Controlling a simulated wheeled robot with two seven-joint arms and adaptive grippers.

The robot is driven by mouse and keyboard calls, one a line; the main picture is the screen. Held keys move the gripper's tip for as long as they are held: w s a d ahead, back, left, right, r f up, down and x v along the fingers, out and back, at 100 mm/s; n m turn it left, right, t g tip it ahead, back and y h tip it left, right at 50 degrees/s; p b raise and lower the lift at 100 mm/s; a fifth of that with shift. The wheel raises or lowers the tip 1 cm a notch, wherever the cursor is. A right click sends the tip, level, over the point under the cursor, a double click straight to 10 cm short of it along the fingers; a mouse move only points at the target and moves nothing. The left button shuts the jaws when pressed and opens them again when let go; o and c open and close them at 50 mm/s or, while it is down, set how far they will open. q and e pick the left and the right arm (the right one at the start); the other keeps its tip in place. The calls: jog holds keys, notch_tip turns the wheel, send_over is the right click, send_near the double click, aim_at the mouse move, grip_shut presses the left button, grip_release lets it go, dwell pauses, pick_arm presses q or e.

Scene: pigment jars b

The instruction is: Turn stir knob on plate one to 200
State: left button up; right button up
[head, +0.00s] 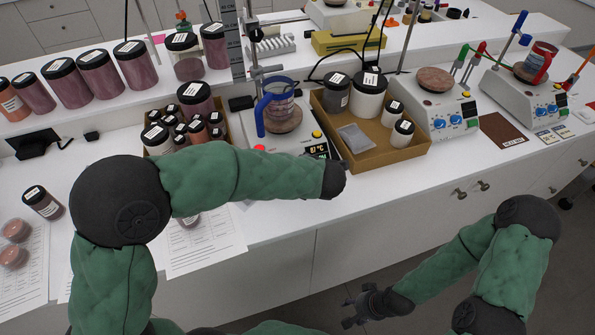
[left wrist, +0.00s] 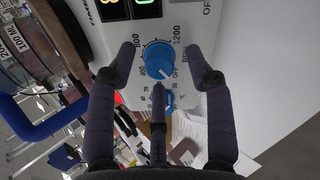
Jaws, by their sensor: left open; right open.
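The stir knob (left wrist: 160,59) is blue, on a white hot plate front with a dial marked 400, 800, 1200 and OFF. Its white pointer mark appears on the side towards OFF. My left gripper (left wrist: 168,62) is open, with its fingers on either side of this knob; I cannot tell whether they touch it. In the head view my left gripper (head: 337,179) is at the front of the centre hot plate (head: 296,146), and my arm hides the knobs. My right gripper (head: 362,308) is open and empty, low in front of the bench.
A second blue knob (left wrist: 168,98) lies close to the stir knob. A clamped beaker (head: 280,97) stands over the centre plate. A cardboard tray of jars (head: 372,158) is just right of it. Two more hot plates (head: 435,118) (head: 520,95) stand further right.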

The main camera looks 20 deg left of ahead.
pick_arm(q)
jog(key=shift+w+a+f, duration=0.15)
jog(key=shift+w+f, duration=0.05)
jog(key=shift+f, duration=0.05)
grip_shut()
